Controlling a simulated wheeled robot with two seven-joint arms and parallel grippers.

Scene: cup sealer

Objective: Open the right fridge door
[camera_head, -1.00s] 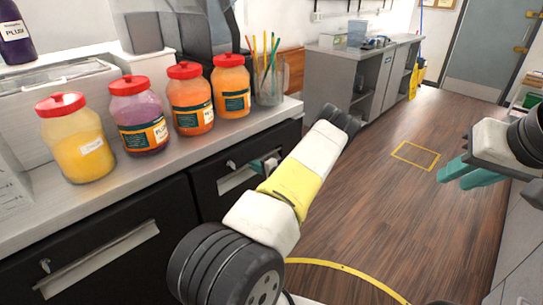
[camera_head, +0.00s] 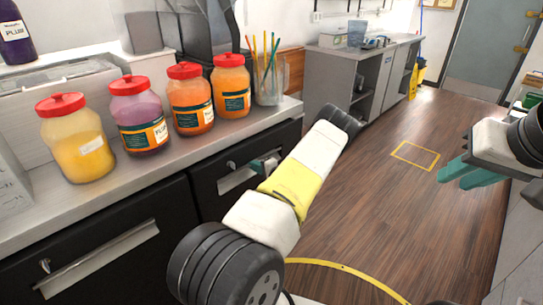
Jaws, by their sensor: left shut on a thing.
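The right fridge door (camera_head: 212,203) is a black panel under the steel counter, with a pale metal handle (camera_head: 236,179). It looks flush with the front, with no clear gap showing. My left gripper (camera_head: 266,165) is at the right end of this handle and shut on it; my own arm hides part of the door and of the grip. The left fridge door (camera_head: 80,240) is also black and looks closed. My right gripper (camera_head: 465,178) hangs over the floor at the right, away from the fridge, its teal fingers apart and empty.
Several red-lidded jars (camera_head: 143,118) and a clear cup of straws (camera_head: 268,85) stand on the counter (camera_head: 130,180) above the doors. The wooden floor (camera_head: 370,210) in front is open. A grey cabinet (camera_head: 345,75) stands further back.

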